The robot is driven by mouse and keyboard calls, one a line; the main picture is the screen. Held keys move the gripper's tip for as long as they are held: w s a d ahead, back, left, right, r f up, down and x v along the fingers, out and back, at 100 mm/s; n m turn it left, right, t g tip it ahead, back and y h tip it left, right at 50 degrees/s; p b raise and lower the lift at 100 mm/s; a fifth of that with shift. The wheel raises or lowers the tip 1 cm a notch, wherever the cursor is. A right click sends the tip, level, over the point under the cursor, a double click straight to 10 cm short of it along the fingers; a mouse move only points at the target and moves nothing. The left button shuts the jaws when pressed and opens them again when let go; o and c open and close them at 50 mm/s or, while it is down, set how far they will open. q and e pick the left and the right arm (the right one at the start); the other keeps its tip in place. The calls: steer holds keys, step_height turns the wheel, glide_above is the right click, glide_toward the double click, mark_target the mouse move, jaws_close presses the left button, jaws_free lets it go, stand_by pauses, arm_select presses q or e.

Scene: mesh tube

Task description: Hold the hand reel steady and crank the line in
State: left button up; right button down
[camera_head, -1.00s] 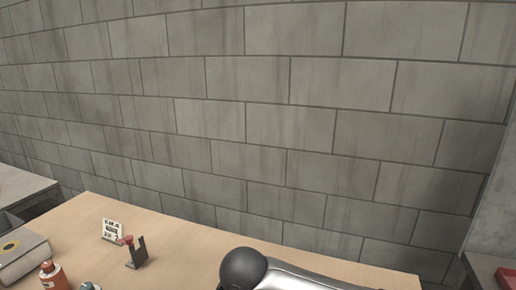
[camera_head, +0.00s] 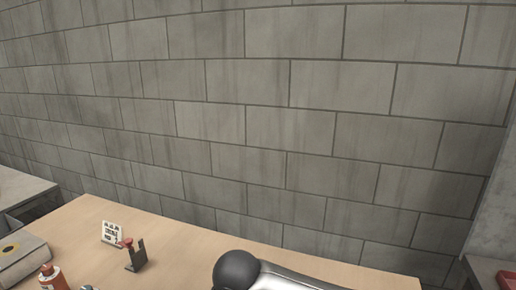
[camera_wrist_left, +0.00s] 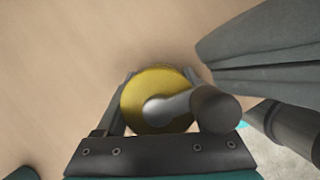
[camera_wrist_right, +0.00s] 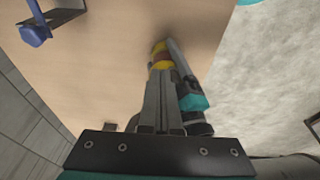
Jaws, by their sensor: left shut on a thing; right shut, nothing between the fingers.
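The hand reel shows as a yellow disc (camera_wrist_left: 150,108) in the left wrist view, with a grey crank arm (camera_wrist_left: 172,106) ending in a dark round knob (camera_wrist_left: 215,108). My left gripper (camera_wrist_left: 160,76) is shut on the reel, a finger on each side. In the right wrist view the reel's yellow and dark red part (camera_wrist_right: 161,58) lies beyond the fingertips of my right gripper (camera_wrist_right: 162,78). The right gripper is shut, with nothing seen between its fingers. I cannot tell whether it touches the reel or crank. The line is not distinguishable. Neither gripper shows in the head view.
The wooden table (camera_head: 190,245) bears a small sign (camera_head: 110,232), a dark bracket with a red knob (camera_head: 135,254), a red bottle (camera_head: 52,277) and a grey box (camera_head: 20,262) at left. A block wall (camera_head: 260,120) stands behind. A blue object (camera_wrist_right: 36,33) shows in the right wrist view.

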steer(key=shift+s+a, duration=0.1)
steer(key=shift+s, duration=0.2)
steer(key=shift+s+a, duration=0.25)
steer(key=shift+s, duration=0.3)
steer(key=shift+s+a, duration=0.25)
steer(key=shift+s, duration=0.25)
steer(key=shift+w, duration=0.1)
steer(key=a+v, duration=0.1)
steer(key=v, duration=0.4)
steer(key=shift+d+r, duration=0.35)
steer(key=shift+r, duration=0.2)
